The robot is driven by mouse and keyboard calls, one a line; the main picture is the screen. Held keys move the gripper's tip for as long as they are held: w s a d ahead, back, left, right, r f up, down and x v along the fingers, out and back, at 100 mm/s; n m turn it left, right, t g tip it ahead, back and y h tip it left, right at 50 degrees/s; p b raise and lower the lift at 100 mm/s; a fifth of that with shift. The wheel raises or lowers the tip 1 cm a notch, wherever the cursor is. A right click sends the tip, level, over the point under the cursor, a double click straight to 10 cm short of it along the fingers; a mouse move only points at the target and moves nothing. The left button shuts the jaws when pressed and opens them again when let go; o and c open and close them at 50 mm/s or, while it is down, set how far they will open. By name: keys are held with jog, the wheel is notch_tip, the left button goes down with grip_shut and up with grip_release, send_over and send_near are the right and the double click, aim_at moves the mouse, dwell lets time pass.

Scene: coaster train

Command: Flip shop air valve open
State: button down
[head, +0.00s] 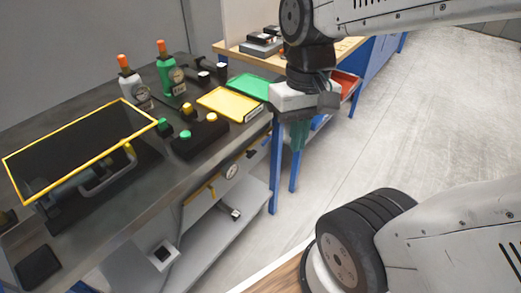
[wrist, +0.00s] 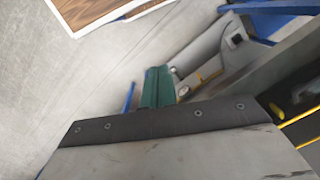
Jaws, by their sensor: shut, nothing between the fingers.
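My gripper (head: 297,137) has green fingers and points down in front of the bench's right end. It is shut and empty, apart from everything. In the wrist view its fingers (wrist: 157,86) are pressed together. Under the bench top, a round white gauge (head: 231,171) sits on the front panel. A small yellow part (wrist: 204,78) also shows beside my fingers in the wrist view.
A blue leg (head: 274,180) stands near my gripper. The grey floor (head: 420,120) to the right is open.

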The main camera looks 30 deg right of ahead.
jog(key=w+d+f+m+t+y, duration=0.2)
jog(key=w+f+m+y, duration=0.4)
jog(key=w+f+m, duration=0.3)
jog(key=w+d+f+m+t+y, duration=0.2)
jog(key=w+f+m+y, duration=0.4)
jog(key=f, duration=0.4)
jog(key=w+d+f+m+t+h, duration=0.4)
jog(key=w+d+f+m+h, duration=0.1)
jog(key=d+f+m, duration=0.3)
jog(key=w+d+f+m+t+h, duration=0.4)
jog(key=d+f+m, duration=0.2)
jog(key=d+f, duration=0.3)
jog(key=w+a+f, duration=0.2)
jog(key=w+a, duration=0.1)
jog(key=w, duration=0.5)
jog(key=shift+w+a, duration=0.3)
jog(key=shift+w, duration=0.05)
jog(key=shift+r, duration=0.1)
